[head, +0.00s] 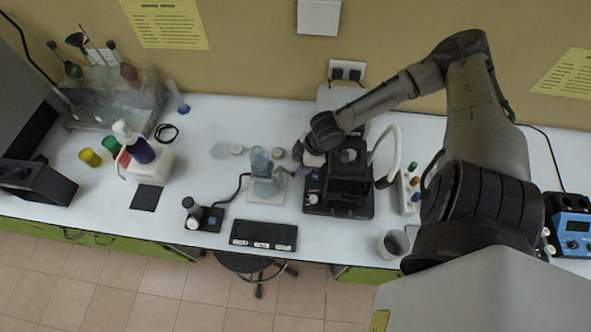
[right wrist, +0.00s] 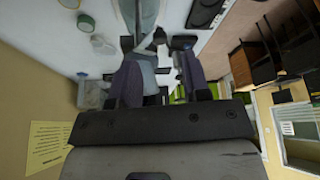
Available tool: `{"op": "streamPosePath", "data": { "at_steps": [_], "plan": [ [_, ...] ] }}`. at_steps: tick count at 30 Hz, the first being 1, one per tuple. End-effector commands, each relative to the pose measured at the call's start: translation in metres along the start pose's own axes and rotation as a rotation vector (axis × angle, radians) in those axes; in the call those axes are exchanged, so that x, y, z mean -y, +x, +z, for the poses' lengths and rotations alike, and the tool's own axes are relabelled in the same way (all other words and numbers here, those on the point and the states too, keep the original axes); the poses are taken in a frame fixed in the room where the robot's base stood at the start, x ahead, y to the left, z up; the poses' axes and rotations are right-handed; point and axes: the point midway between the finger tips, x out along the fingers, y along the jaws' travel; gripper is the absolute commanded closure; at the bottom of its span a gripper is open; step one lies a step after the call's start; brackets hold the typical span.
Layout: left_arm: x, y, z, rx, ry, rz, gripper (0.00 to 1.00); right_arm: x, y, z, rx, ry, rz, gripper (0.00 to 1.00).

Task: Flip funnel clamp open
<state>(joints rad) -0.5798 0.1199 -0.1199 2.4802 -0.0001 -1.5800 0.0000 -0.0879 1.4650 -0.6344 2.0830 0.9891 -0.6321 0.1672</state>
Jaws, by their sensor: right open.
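The glass funnel assembly (head: 260,162), a clear bluish vessel, stands upright on a white-topped base (head: 266,196) in the middle of the bench. In the right wrist view the glass (right wrist: 140,12) reaches in from the top, with a dark clamp-like part (right wrist: 157,42) at its end. My right gripper (head: 292,163) is at the right side of the funnel assembly; its two fingers (right wrist: 161,80) are apart, with the clamp-like part between or just beyond their tips. I cannot tell whether they touch it, nor the clamp's exact position. My left gripper is not in view.
A black instrument (head: 340,190) stands close right of the funnel, below my right arm. A black tray (head: 263,235) lies in front. A small dark device (head: 203,215) with a cable is at front left. A grey cup (head: 393,244) stands at front right.

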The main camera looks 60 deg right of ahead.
Motion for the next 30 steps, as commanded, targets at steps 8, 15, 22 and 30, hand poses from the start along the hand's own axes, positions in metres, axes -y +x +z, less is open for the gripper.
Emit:
{"op": "streamPosePath", "data": {
  "at_steps": [8, 15, 22, 30],
  "plan": [
    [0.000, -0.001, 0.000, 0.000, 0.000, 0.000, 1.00, 0.000, 0.032, 0.000, -0.001, 0.001, -0.001, 0.57],
    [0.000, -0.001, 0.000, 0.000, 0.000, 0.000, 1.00, 0.000, 0.043, 0.000, 0.001, 0.000, 0.000, 0.57],
    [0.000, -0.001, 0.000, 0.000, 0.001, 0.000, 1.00, 0.001, 0.045, 0.000, 0.001, -0.002, 0.000, 0.57],
    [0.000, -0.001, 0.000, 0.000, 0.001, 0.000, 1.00, 0.000, 0.045, 0.000, 0.001, -0.001, 0.000, 0.71]
  ]
}}
